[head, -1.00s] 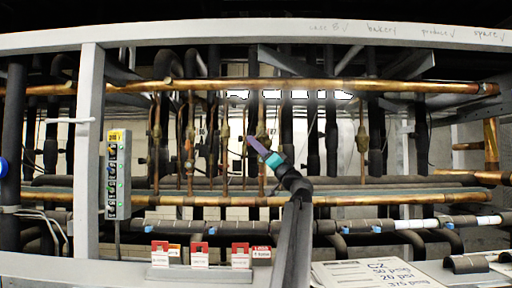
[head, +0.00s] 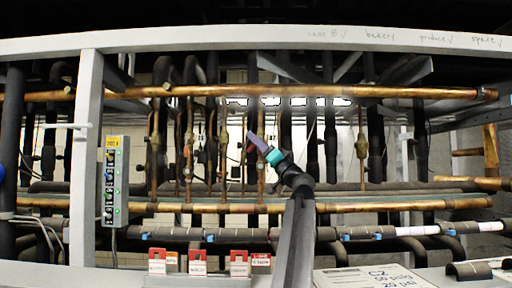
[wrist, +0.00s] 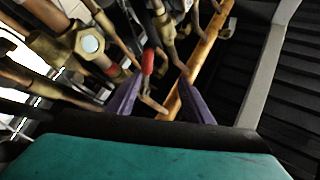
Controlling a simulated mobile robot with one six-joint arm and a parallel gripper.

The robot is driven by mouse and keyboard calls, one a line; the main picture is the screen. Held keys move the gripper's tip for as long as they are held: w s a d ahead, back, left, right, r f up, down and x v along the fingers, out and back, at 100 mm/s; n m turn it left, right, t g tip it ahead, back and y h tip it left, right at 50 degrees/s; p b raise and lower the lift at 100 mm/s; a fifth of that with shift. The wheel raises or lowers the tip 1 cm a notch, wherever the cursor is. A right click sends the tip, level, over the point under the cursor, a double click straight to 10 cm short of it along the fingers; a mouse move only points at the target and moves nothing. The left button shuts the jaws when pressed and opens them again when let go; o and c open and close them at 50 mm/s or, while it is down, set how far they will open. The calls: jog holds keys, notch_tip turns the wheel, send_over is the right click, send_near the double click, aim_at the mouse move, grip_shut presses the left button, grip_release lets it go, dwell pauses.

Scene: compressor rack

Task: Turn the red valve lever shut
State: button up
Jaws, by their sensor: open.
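The red valve lever (wrist: 148,62) shows in the wrist view as a small red-sleeved handle among brass fittings and copper pipes. My gripper (wrist: 160,78) is open, with its two purple fingers apart and nothing held. The lever's red end appears between the fingertips, nearer the left one; I cannot tell whether it touches. In the head view my gripper (head: 251,137) reaches up in front of the vertical copper pipes, and the lever is too small to make out surely there.
A brass valve body with a hex nut (wrist: 90,44) sits left of the lever. A long copper pipe (wrist: 204,50) runs close on the right. In the head view, a grey rack post (head: 87,150) and a controller strip (head: 113,180) stand left, with several red-and-white tags below.

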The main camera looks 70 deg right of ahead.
jog(key=s+a+r+b, duration=0.1)
jog(key=s+a, duration=0.3)
jog(key=a, duration=1)
jog(key=shift+r, duration=0.4)
jog(key=shift+c, duration=0.3)
